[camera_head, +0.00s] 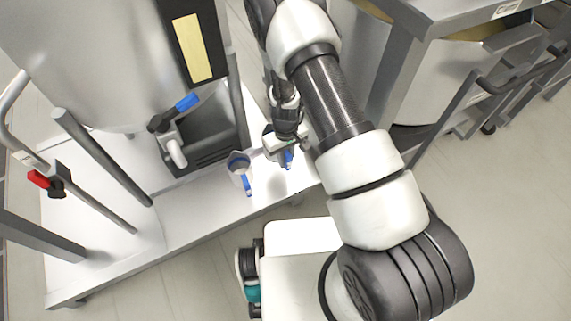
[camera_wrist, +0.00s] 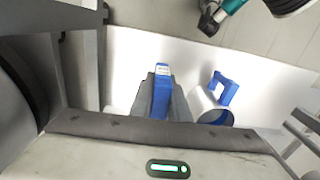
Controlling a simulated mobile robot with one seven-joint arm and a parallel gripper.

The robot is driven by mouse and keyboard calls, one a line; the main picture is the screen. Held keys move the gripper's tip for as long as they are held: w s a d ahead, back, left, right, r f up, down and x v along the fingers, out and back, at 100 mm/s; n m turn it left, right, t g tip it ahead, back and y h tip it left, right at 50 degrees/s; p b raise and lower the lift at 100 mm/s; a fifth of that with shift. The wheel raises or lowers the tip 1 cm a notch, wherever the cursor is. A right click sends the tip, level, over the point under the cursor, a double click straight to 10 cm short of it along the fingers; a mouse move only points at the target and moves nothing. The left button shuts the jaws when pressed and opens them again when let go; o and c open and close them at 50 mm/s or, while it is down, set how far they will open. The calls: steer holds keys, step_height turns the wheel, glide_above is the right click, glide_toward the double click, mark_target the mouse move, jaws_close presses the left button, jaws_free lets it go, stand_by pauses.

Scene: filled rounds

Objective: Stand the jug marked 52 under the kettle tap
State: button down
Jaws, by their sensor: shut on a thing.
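The steel kettle (camera_head: 90,50) stands at upper left in the head view. Its tap (camera_head: 172,140) has a blue lever and a spout pointing down. My gripper (camera_head: 287,142) is to the right of the tap, low over the shelf, shut on the blue handle of a jug (camera_head: 289,159). In the wrist view the handle (camera_wrist: 161,92) sits between the fingers; its small label is too small to read. The held jug's body is mostly hidden. A second jug (camera_head: 238,160) with a blue handle stands between the tap and my gripper; it also shows in the wrist view (camera_wrist: 203,108).
A red-levered pipe (camera_head: 42,180) and slanted posts are at left. A steel bench (camera_head: 440,15) and frames stand at right.

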mark_target(286, 153)
steer(key=shift+r+p, duration=0.8)
steer(key=shift+r, duration=1)
